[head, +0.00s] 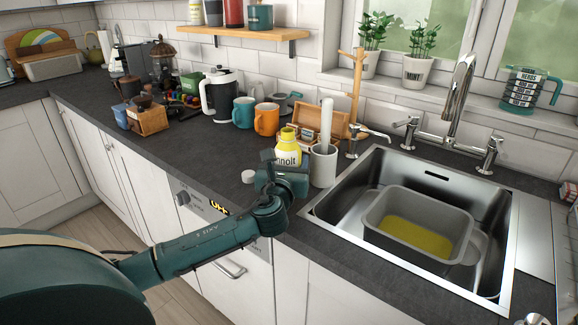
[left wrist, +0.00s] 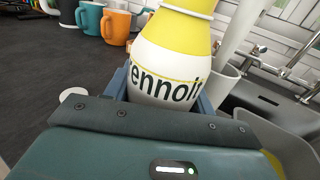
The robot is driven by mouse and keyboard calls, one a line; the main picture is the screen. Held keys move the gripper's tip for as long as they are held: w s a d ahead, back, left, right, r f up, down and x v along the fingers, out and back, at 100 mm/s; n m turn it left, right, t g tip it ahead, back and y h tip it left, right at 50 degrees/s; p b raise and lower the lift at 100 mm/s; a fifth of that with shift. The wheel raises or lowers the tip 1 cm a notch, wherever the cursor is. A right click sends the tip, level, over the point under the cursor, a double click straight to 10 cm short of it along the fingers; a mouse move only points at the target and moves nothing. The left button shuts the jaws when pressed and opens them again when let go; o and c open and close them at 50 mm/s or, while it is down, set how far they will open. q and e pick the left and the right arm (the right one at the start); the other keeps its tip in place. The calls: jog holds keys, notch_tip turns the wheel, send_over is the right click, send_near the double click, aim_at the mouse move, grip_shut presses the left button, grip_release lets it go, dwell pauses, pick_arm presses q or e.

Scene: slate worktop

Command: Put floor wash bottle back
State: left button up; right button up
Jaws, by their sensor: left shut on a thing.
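The floor wash bottle (head: 289,147), yellow and white with dark lettering, is over the worktop just left of the sink. Its neck looks open, and it stands roughly upright. My left gripper (head: 279,170) is shut on its lower part. The left wrist view shows the bottle (left wrist: 172,62) between the two blue fingers, its base hidden by the gripper body. I cannot tell whether the base touches the worktop. A small round white cap (head: 248,176) lies on the worktop left of the gripper. My right gripper is not in view.
A white holder (head: 323,168) with a brush handle stands close right of the bottle. Behind are a wooden box (head: 310,117), an orange mug (head: 266,119) and a teal mug (head: 243,112). The sink holds a grey basin (head: 385,243) with yellow liquid.

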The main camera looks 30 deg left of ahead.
pick_arm(q)
jog(key=shift+f, duration=0.15)
jog(key=shift+f, duration=0.15)
jog(key=o, duration=0.9)
